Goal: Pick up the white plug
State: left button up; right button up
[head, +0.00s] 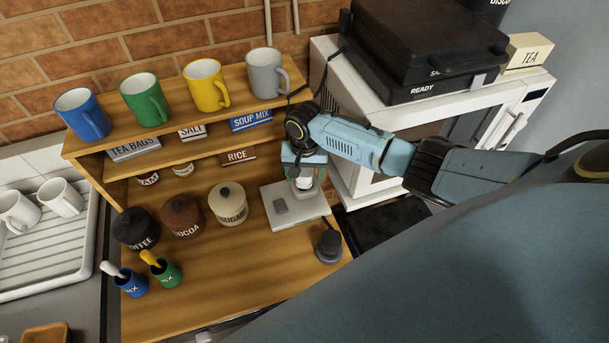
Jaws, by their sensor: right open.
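A white piece (304,183), which looks like the white plug, stands upright on a pale flat plate (297,219) on the wooden counter. My right gripper (303,178) reaches in from the right and points down over this piece. Its fingers are open and seem to be on either side of it. The gripper hides the top of the piece, and I cannot tell whether the fingers touch it. My left gripper is not in view.
The sugar jar (228,203) stands left of the plate. A shelf with mugs (267,72) rises behind. A white oven (350,95) stands right.

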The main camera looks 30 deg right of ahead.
jog(key=c, duration=1.1)
